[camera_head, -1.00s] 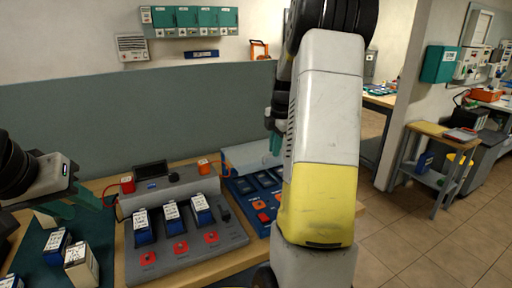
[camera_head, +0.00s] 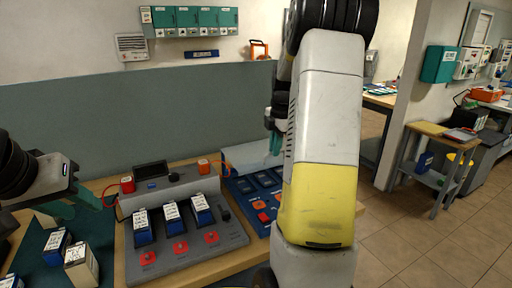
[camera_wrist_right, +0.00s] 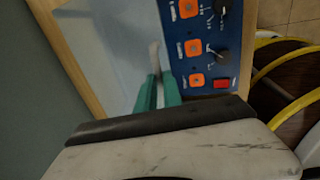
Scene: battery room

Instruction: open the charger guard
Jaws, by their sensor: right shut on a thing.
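The charger guard (camera_head: 250,156) is a pale, grey-blue panel at the back of the blue charger (camera_head: 262,189), partly hidden by my right arm. In the right wrist view the guard (camera_wrist_right: 115,45) lies beside the charger's blue panel (camera_wrist_right: 205,60). My right gripper (camera_head: 275,143) is at the guard, and its teal fingers (camera_wrist_right: 158,92) are shut on a narrow pale part of it, probably its handle. The contact is mostly hidden by the fingers. My left gripper (camera_head: 82,205) is open and empty over the left of the bench.
A grey charger (camera_head: 180,238) with several blue batteries and red buttons stands left of the blue one. Loose batteries (camera_head: 82,265) sit on a green mat at the lower left. A yellow-rimmed round object (camera_wrist_right: 285,70) shows at the right in the wrist view.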

